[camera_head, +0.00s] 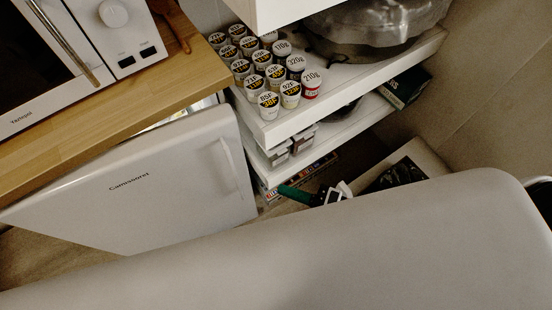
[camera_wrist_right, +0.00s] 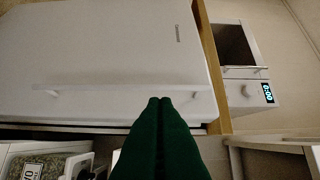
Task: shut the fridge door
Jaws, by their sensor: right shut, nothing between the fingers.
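The white fridge door (camera_head: 130,185) stands ajar under the wooden counter. A lit gap shows between its top edge and the counter, wider toward the handle side. Its vertical handle (camera_head: 231,165) is near the free edge at right. My right gripper (camera_head: 283,189) is right of that edge, with its green fingers shut and empty, partly hidden by my own pale body. In the right wrist view, the shut fingers (camera_wrist_right: 160,102) point at the fridge door (camera_wrist_right: 110,45) and overlap the handle's line; I cannot tell whether they touch. My left gripper is not in view.
A microwave (camera_head: 60,50) stands on the wooden counter (camera_head: 150,85). White shelves (camera_head: 290,128) with several labelled cups (camera_head: 268,104) and boxes stand right of the fridge, close to my right gripper. Floor (camera_head: 35,255) shows at lower left.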

